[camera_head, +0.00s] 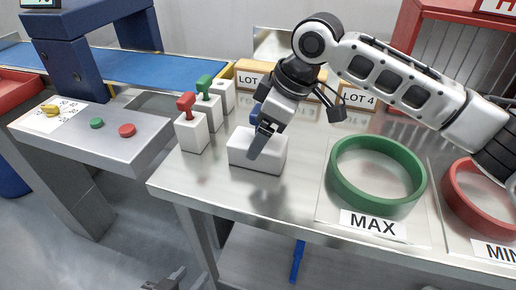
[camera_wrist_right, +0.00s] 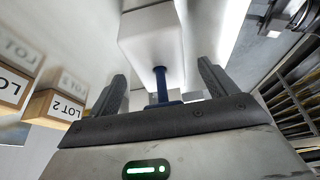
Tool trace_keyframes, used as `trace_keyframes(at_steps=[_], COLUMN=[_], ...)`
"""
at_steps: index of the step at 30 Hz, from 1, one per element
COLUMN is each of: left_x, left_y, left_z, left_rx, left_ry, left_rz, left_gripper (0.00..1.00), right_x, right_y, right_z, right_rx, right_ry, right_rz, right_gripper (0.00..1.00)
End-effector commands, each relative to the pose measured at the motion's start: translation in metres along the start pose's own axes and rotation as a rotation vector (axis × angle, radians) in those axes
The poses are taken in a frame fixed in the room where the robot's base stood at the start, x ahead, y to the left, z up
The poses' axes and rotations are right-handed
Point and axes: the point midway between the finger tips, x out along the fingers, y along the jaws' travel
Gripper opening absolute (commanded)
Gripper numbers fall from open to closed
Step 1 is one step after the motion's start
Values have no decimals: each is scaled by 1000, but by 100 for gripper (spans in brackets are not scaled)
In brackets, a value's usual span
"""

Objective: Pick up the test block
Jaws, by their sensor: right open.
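The test block is a white block (camera_head: 271,157) with a blue handle, sitting on the metal table. My right gripper (camera_head: 262,140) comes down over it from the right, and its fingers hide much of the handle. In the right wrist view, the blue handle (camera_wrist_right: 161,87) stands between the two spread fingers of the right gripper, with gaps on both sides, and the white block (camera_wrist_right: 150,38) lies beyond the fingertips. My left gripper (camera_head: 164,280) shows only in part at the bottom edge, away from the block; its opening is unclear.
White blocks with red (camera_head: 186,104) and green (camera_head: 204,84) handles stand behind the test block at left. A green ring (camera_head: 345,187) marked MAX and a red ring (camera_head: 455,205) marked MIN lie to the right. Lot-labelled wooden blocks (camera_head: 357,98) stand behind.

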Motion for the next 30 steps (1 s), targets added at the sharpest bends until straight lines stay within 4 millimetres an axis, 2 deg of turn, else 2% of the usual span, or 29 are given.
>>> trace_keyframes(at_steps=[3,10,16,25,30], left_x=[0,0,0,0,0], left_y=[0,0,0,0,0], left_z=[0,0,1,0,0], left_rx=[0,-1,-1,-1,-1], left_ry=[0,-1,-1,-1,-1], left_rz=[0,0,0,0,0], left_gripper=[36,36,36,36,36], right_x=[9,10,10,8,0], right_y=[0,0,0,0,0], right_z=[0,0,0,-1,-4], right_rx=[-1,-1,-1,-1,-2], right_ry=[0,0,0,2,3], right_rz=[0,0,0,2,2], right_gripper=[85,85,29,29,29])
